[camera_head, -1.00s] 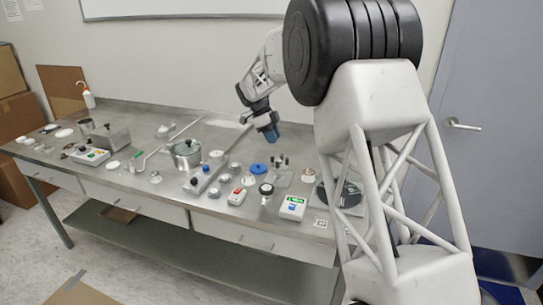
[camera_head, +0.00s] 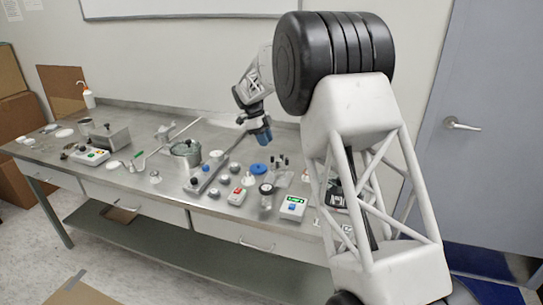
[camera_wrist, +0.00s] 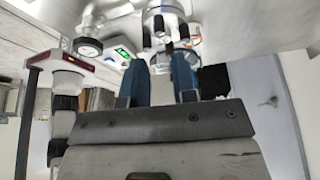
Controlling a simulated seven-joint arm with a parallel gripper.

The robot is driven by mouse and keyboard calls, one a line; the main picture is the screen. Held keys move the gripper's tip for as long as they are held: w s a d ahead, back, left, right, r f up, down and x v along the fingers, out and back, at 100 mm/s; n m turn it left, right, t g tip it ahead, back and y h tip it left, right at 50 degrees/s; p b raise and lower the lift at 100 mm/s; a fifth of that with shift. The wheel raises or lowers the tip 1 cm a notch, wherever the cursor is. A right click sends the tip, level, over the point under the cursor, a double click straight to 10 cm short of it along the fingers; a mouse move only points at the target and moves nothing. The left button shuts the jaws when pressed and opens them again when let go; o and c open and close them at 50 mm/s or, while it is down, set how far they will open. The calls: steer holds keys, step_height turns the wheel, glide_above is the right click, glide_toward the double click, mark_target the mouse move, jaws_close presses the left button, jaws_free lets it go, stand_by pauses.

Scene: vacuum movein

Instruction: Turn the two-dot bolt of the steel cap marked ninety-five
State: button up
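My gripper (camera_head: 263,137), with blue fingers, points down above the back half of the steel table. In the wrist view my gripper (camera_wrist: 161,65) shows a gap between its two fingers, with nothing held there. Beyond the fingertips is a round steel piece with several dark-tipped upright posts (camera_wrist: 165,24). A cluster of dark-tipped posts (camera_head: 281,161) also stands in the head view, right of and below my gripper. I cannot read a ninety-five mark or tell any two-dot bolt in these views.
The steel table (camera_head: 160,212) is crowded. A lidded pot (camera_head: 186,151), a blue disc (camera_head: 258,168), a dark-faced gauge (camera_head: 267,189), a red-switch box (camera_head: 237,196) and a green-display box (camera_head: 293,207) stand around. A wall is close behind.

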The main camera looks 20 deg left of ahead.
mark_target(272, 159)
steer(key=shift+x, duration=3.45)
jaws_close()
